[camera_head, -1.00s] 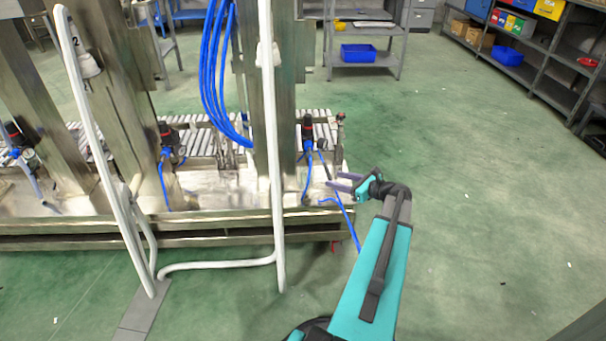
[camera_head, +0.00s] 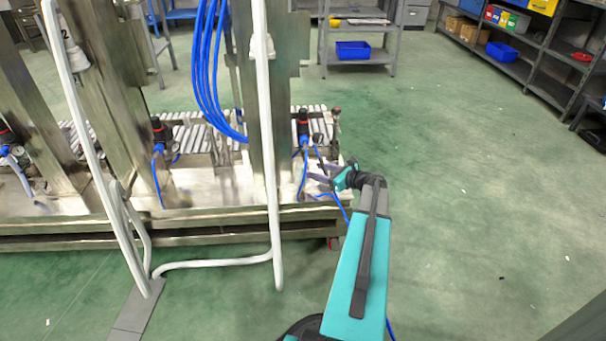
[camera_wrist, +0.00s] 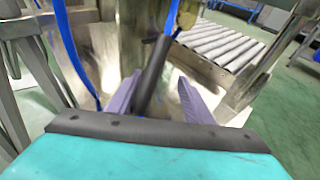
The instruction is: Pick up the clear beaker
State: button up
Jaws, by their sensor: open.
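I cannot make out a clear beaker in either view. My gripper (camera_head: 317,184) is at the right end of the metal machine bench in the head view, its fingers pointing left over the bench edge. In the wrist view my gripper (camera_wrist: 160,84) has its two purple fingers spread apart. A dark grey bar (camera_wrist: 152,75) shows between them, and I cannot tell how far beyond the fingers it is. I see nothing held.
The machine bench (camera_head: 110,228) has steel columns, white tube frames (camera_head: 268,150) and blue hoses (camera_head: 212,70). A roller conveyor (camera_wrist: 222,45) lies beyond the fingers. Shelves (camera_head: 508,65) with bins stand at the back right. The green floor on the right is open.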

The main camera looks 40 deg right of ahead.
aim_at(308, 168)
jog(key=shift+w+f, duration=0.1)
jog(key=shift+w, duration=0.3)
jog(key=shift+b+x, duration=1.45)
jog(key=shift+x, duration=1.2)
jog(key=shift+a, duration=0.15)
jog(key=c, duration=0.8)
jog(key=shift+r, duration=0.3)
